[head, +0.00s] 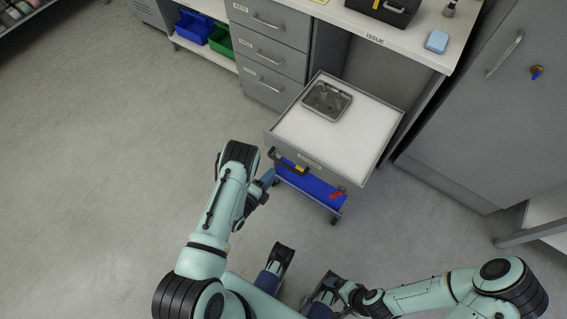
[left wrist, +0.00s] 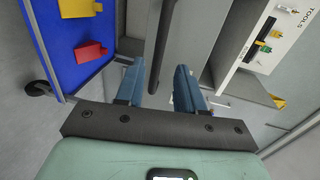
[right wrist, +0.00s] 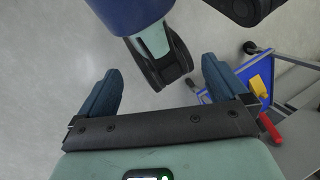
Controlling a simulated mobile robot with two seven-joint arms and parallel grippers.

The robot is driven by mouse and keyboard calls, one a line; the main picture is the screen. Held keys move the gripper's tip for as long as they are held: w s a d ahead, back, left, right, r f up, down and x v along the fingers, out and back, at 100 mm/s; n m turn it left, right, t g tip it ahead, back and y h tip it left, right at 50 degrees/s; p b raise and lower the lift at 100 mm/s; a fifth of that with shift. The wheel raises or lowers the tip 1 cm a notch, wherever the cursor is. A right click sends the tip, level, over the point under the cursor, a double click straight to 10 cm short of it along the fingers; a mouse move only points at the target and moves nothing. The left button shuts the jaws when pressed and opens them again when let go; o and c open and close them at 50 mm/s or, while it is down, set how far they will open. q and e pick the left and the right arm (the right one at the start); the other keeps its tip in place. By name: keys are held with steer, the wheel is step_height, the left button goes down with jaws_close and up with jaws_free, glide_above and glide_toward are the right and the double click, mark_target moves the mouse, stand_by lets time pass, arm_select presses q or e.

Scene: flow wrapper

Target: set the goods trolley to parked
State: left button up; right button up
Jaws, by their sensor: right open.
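The goods trolley (head: 375,122) has a pale top in a grey frame, a blue lower panel (head: 310,187) and castors. A black bar handle (head: 288,163) is on its near side, with a yellow piece beside it. A red piece (head: 336,195) sits on the blue panel; both coloured pieces also show in the left wrist view. My left gripper (head: 268,184) is open just left of the handle. In the left wrist view (left wrist: 157,85) a dark bar shows between its fingers; contact is unclear. My right gripper (right wrist: 160,88) is open and empty, nearer my base.
A shallow metal tray (head: 327,101) lies on the trolley top. A grey drawer cabinet (head: 268,50) and the bench marked ISSUE (head: 400,40) stand behind. A tall grey cabinet (head: 490,110) stands at right. Floor at left (head: 100,150) is clear.

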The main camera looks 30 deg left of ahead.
mark_target(283, 163)
arm_select(q)
steer(key=b+x, duration=0.1)
steer(key=x, duration=0.8)
arm_select(e)
steer(key=shift+w+d+f+t, duration=0.2)
steer(key=shift+w+d+f, duration=0.05)
steer(key=shift+w+f, duration=0.35)
steer(key=shift+w+d+f+t, duration=0.2)
steer(key=shift+w+d+f, duration=0.05)
steer(key=shift+w+f, duration=0.25)
steer(key=shift+r, duration=0.1)
arm_select(q)
jaws_close()
